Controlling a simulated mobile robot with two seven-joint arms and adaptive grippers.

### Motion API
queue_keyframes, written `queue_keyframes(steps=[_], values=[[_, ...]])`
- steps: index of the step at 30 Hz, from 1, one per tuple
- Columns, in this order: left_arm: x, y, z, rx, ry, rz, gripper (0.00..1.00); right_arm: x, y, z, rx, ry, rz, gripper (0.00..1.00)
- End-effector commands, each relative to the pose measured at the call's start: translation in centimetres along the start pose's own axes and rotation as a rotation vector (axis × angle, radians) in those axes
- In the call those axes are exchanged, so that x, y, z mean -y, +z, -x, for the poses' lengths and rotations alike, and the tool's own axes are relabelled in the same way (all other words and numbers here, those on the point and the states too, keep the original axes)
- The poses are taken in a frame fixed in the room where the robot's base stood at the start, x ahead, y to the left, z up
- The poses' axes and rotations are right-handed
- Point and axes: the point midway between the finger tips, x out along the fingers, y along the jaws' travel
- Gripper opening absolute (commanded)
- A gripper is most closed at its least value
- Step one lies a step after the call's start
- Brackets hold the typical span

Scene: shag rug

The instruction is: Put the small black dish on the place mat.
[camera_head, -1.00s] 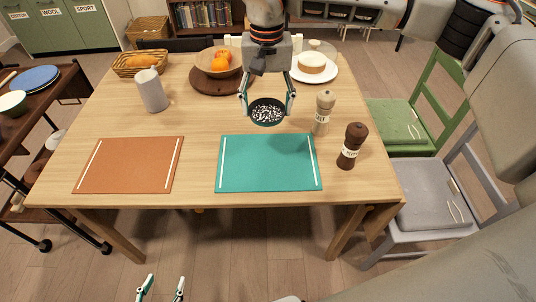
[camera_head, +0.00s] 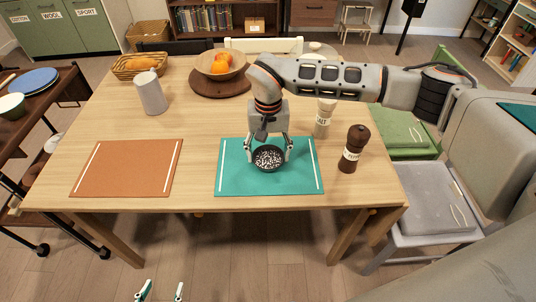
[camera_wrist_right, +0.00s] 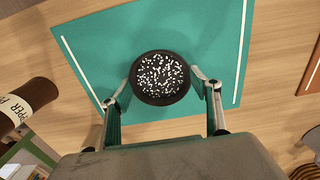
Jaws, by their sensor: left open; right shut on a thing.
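The small black dish (camera_head: 268,158), with white speckles inside, is at the teal place mat (camera_head: 237,182), over its middle. In the right wrist view the dish (camera_wrist_right: 160,77) shows against the teal mat (camera_wrist_right: 100,35). My right gripper (camera_head: 268,152) is shut on the dish, one finger at each side of its rim. I cannot tell whether the dish touches the mat. An orange-brown place mat (camera_head: 127,170) lies to the left on the table. My left gripper (camera_head: 160,292) is open and empty at the bottom edge, in front of the table.
A pepper mill (camera_head: 354,148) and a salt mill (camera_head: 323,118) stand right of the teal mat. A grey-white pitcher (camera_head: 151,92), a bread basket (camera_head: 139,64) and a fruit bowl (camera_head: 221,66) are further back. The table between the two mats is clear.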

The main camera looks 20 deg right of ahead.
Motion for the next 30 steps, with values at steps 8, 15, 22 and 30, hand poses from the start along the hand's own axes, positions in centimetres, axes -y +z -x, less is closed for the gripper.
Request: queue_keyframes(steps=[8, 15, 22, 30], values=[[0.1, -0.2, -0.1, -0.003, -0.002, -0.002, 0.53, 0.1, 0.0, -0.8, -0.001, -0.002, 0.0, 0.4], [0.1, -0.1, -0.1, -0.003, -0.002, -0.003, 0.53, 0.0, 0.0, -1.1, -0.001, -0.001, 0.001, 0.75], [0.2, -0.1, -0.1, -0.003, -0.003, -0.003, 0.53, 0.0, 0.0, -1.1, 0.0, -0.001, 0.001, 0.79], [0.2, -0.3, 0.0, -0.005, -0.003, -0.002, 0.53, 0.1, -0.1, 0.1, -0.004, -0.002, 0.001, 0.79]])
